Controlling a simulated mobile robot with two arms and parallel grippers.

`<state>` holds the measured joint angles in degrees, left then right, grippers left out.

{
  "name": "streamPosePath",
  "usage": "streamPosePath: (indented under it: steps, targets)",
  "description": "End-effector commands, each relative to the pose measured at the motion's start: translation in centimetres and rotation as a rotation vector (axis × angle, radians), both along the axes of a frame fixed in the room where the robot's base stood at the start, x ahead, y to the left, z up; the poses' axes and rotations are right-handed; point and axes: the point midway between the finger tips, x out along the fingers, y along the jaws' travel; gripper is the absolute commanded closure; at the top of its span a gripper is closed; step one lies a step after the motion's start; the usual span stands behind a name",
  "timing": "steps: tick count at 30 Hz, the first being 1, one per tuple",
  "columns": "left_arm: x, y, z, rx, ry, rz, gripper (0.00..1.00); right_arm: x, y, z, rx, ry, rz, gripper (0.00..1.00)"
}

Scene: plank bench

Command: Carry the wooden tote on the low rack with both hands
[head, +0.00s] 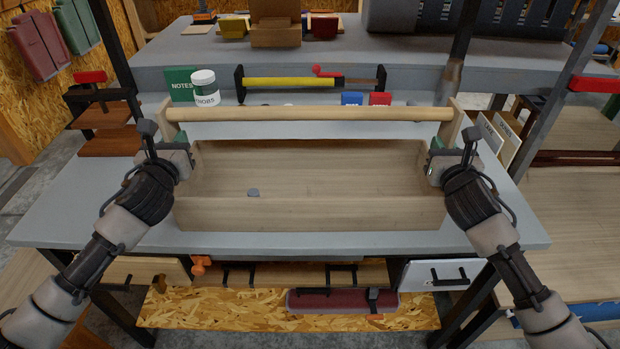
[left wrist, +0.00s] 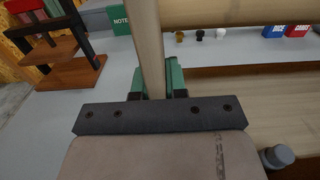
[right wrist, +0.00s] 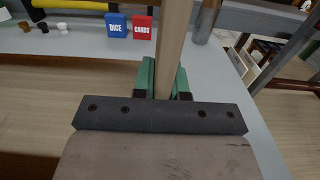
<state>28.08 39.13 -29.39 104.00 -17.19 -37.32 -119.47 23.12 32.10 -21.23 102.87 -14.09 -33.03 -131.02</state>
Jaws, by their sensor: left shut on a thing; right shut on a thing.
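The wooden tote (head: 310,212) is a long, pale open box with a round bar handle (head: 310,114) between two upright end boards. It is over the grey bench top and looks level; I cannot tell if its base touches. My left gripper (head: 182,155) is shut on the left end board (left wrist: 149,45). My right gripper (head: 440,158) is shut on the right end board (right wrist: 173,45). Which surface is the low rack is unclear.
Behind the tote are a green notes box (head: 181,84), a white jar (head: 205,88), a yellow bar clamp (head: 290,84), and blue (head: 352,98) and red (head: 380,98) boxes. A lower wooden surface (head: 570,215) lies right, past a dark post. Drawers sit under the bench.

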Motion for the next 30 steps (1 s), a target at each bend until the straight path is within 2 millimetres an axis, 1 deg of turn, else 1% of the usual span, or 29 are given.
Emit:
streamPosePath:
  steps: [2, 3, 11, 17, 24, 30]
  targets:
    - [0.0, 0.0, 0.0, 0.0, 0.001, 0.001, 1.0, 0.0, 0.0, 0.0, 0.0, 0.001, 0.0, 1.0]
    - [0.0, 0.0, 0.3, 0.0, -0.006, 0.0, 1.0, 0.0, 0.0, 0.3, 0.0, -0.006, 0.001, 1.0]
    - [0.0, 0.0, 0.9, 0.0, -0.006, 0.0, 1.0, 0.0, 0.0, 0.9, 0.0, -0.006, 0.001, 1.0]
    - [0.0, 0.0, 2.3, 0.0, -0.006, 0.0, 1.0, 0.0, 0.0, 2.3, 0.0, -0.007, 0.001, 1.0]
    - [0.0, 0.0, 4.4, 0.0, -0.006, 0.0, 1.0, 0.0, 0.0, 4.4, 0.0, -0.007, 0.001, 1.0]
    - [0.0, 0.0, 5.3, 0.0, -0.006, 0.0, 1.0, 0.0, 0.0, 5.3, 0.0, -0.007, 0.001, 1.0]
